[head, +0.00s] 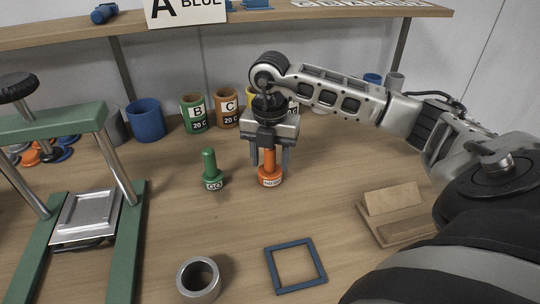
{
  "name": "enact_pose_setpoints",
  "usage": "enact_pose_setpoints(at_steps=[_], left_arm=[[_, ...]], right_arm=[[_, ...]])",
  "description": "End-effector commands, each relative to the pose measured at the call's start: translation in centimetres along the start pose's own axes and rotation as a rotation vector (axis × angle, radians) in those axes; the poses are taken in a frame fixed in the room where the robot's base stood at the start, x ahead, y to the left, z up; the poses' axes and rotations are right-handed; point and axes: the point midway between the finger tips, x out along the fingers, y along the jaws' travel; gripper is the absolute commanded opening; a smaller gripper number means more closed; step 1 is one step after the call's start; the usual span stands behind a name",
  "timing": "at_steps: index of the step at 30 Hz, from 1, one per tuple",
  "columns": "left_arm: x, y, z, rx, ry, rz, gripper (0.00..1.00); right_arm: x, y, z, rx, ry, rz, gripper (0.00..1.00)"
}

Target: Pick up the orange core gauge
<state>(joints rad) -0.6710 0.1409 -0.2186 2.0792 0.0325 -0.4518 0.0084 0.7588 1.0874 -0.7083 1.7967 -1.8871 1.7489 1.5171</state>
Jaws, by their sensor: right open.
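The orange core gauge (270,178) stands upright on the wooden table, with a wide labelled base and a narrower handle on top. My right gripper (270,160) points down over it, open, with one finger on each side of the handle. Whether the fingers touch the handle I cannot tell. A green gauge (211,172) of like shape, marked "GO", stands upright just left of it. My left gripper is not in view.
Labelled cups, green (195,114) and orange-brown (226,108), and a blue cup (146,121) stand behind. A green-framed press (126,235) is at left. A grey ring (199,280), a blue square frame (295,265) and a wooden stand (393,199) lie in front.

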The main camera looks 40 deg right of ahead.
Motion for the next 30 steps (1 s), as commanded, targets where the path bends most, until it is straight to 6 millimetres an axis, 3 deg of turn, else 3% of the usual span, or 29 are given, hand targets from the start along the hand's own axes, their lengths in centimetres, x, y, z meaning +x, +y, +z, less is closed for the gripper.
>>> enact_pose_setpoints(at_steps=[2,6,7,20,25,30], left_arm=[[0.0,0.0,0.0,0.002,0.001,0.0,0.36],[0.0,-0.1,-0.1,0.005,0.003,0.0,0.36],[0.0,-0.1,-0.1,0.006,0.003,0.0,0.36],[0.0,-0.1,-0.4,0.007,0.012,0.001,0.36],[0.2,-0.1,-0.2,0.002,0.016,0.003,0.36],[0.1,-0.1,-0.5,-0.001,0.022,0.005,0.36]], right_arm=[[0.0,0.0,0.0,0.0,0.0,0.0,0.43],[0.0,0.0,0.0,0.0,0.0,0.0,0.04],[0.0,0.0,0.0,0.0,0.001,0.0,0.0],[-0.8,0.0,0.0,-0.001,0.0,0.002,0.0],[-3.3,0.1,0.1,-0.002,-0.003,0.006,0.0],[-7.1,-1.1,-3.0,-0.006,-0.005,0.005,0.0]])
